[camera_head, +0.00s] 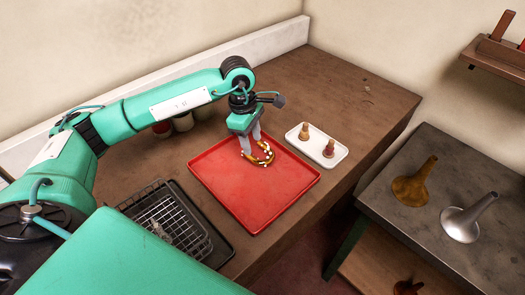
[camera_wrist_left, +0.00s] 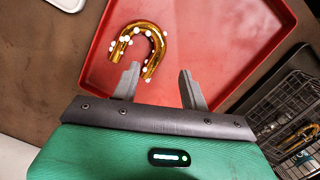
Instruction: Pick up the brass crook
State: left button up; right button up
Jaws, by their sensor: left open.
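The brass crook (camera_head: 264,160) is a U-shaped golden tube dotted with white spots, lying in the red tray (camera_head: 225,190) near its far edge. In the left wrist view the crook (camera_wrist_left: 127,37) lies just ahead of the fingertips, with one leg reaching toward the gap between them. My left gripper (camera_head: 251,147) points down over the crook, its two grey fingers apart. In the left wrist view the gripper (camera_wrist_left: 159,76) is open with nothing held. Whether a finger touches the crook I cannot tell. My right gripper is not in view.
A white tray (camera_head: 316,155) with two small pieces stands right of the red tray. A wire basket (camera_head: 170,222) on a dark tray is at left. Jars (camera_head: 182,122) stand behind my left arm. A side table (camera_head: 415,225) at right holds two bells.

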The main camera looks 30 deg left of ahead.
aim_at(256, 159)
pick_arm(q)
jog(key=shift+d+f, duration=0.1)
jog(key=shift+f, duration=0.5)
jog(key=shift+w+f, duration=0.15)
jog(key=shift+f, duration=0.15)
jog(key=shift+f+p, duration=0.15)
jog(key=shift+p, duration=0.15)
jog(key=shift+d+f+p, duration=0.15)
jog(key=shift+f+p, duration=0.1)
jog(key=shift+p, duration=0.15)
jog(key=f, duration=0.1)
jog(key=f+p, duration=0.2)
jog(key=f, duration=0.1)
jog(key=shift+d, duration=0.35)
jog(key=shift+f, duration=0.2)
grip_shut()
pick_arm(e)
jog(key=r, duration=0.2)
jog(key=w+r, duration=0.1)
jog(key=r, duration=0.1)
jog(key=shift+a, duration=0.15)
